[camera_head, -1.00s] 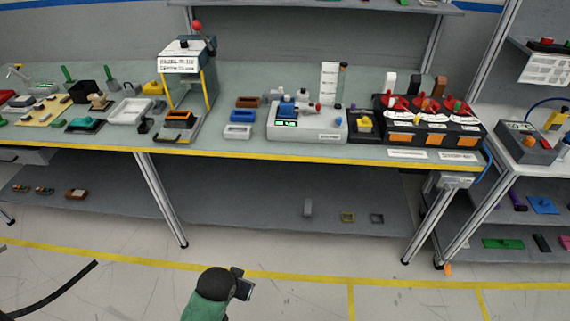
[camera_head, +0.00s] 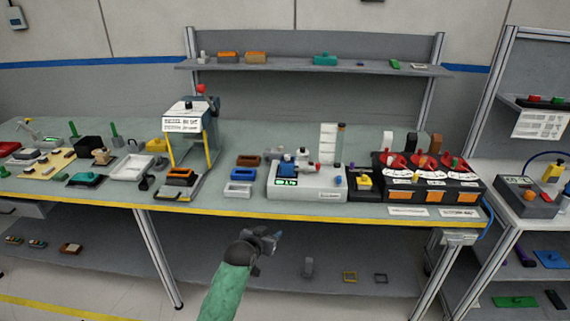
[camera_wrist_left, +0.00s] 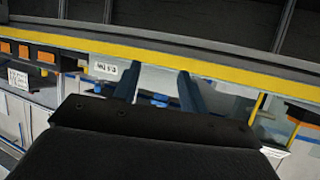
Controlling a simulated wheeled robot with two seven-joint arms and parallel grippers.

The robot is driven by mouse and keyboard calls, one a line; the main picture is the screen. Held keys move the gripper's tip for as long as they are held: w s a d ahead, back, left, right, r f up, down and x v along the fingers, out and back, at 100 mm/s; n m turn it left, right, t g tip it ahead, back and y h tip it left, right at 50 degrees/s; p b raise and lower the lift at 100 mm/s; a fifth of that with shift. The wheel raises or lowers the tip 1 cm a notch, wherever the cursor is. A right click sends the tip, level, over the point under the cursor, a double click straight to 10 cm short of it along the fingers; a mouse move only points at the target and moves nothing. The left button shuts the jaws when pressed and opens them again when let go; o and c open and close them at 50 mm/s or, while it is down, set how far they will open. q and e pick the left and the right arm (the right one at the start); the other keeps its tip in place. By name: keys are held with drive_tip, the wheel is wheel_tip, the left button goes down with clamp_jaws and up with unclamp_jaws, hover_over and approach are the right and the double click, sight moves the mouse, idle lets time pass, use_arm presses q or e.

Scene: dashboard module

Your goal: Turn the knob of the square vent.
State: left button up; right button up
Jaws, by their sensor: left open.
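No part in view can be told for sure as the square vent or its knob. A black and orange module (camera_head: 430,188) with several red round dials and small knobs stands at the right of the bench. A small dark box with a yellow knob (camera_head: 364,182) is just left of it. My left gripper (camera_head: 270,238) is raised in front of the bench's yellow front edge, below the white device. In the left wrist view its two dark fingers (camera_wrist_left: 158,92) are apart, with nothing between them. My right gripper is not in view.
The grey-green bench (camera_head: 300,209) has a yellow front edge. A white device (camera_head: 318,190) with a green display stands mid-bench. A yellow-posted stand (camera_head: 188,113) and several small parts are at left. A shelf (camera_head: 320,68) hangs behind. The lower shelf (camera_head: 200,255) is mostly bare.

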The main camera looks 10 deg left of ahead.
use_arm(q)
drive_tip(key=w+r+t, duration=0.3)
drive_tip(key=w+r, duration=0.4)
drive_tip(key=w, duration=0.4)
drive_tip(key=t, duration=0.2)
approach(286, 157)
drive_tip(key=w, duration=0.1)
drive_tip(key=shift+w+d+n, duration=0.1)
drive_tip(key=shift+w+n, duration=0.2)
drive_tip(key=shift+w, duration=0.1)
drive_tip(key=shift+w+d+r+p, duration=0.1)
drive_tip(key=shift+w+p, duration=0.25)
drive_tip(key=shift+w, duration=0.1)
drive_tip(key=shift+w+d+r+p, duration=0.1)
drive_tip(key=shift+w+p, duration=0.2)
drive_tip(key=shift+w, duration=0.15)
drive_tip(key=w, duration=0.1)
drive_tip(key=w+p, duration=0.1)
drive_tip(key=w, duration=0.2)
drive_tip(key=shift+d+f, duration=0.2)
drive_tip(key=shift+d, duration=0.2)
drive_tip(key=shift+w+d+f+p, duration=0.1)
drive_tip(key=shift+w+p, duration=0.25)
drive_tip(key=shift+w, duration=0.2)
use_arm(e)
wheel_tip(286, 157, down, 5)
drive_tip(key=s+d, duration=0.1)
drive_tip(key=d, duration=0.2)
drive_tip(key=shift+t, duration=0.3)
